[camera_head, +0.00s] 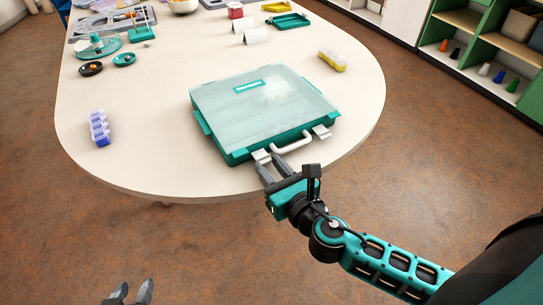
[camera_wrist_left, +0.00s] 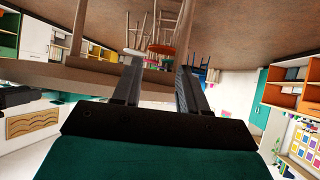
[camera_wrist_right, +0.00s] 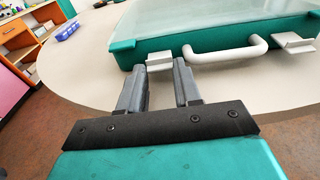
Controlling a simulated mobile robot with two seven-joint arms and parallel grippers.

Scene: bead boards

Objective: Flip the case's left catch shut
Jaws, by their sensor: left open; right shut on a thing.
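The teal case (camera_head: 222,137) with a translucent lid lies closed near the table's front edge, its white handle (camera_head: 296,142) facing me. The left catch (camera_head: 261,156) is a pale tab left of the handle; it also shows in the right wrist view (camera_wrist_right: 159,64). The right catch (camera_head: 321,131) juts outward from the case front. The tab's exact angle is hard to tell. My left gripper (camera_head: 132,294) is open and empty, low and off the table.
A blue pill box (camera_head: 99,128) stands at the table's left and a yellow one (camera_head: 332,61) behind the case at right.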

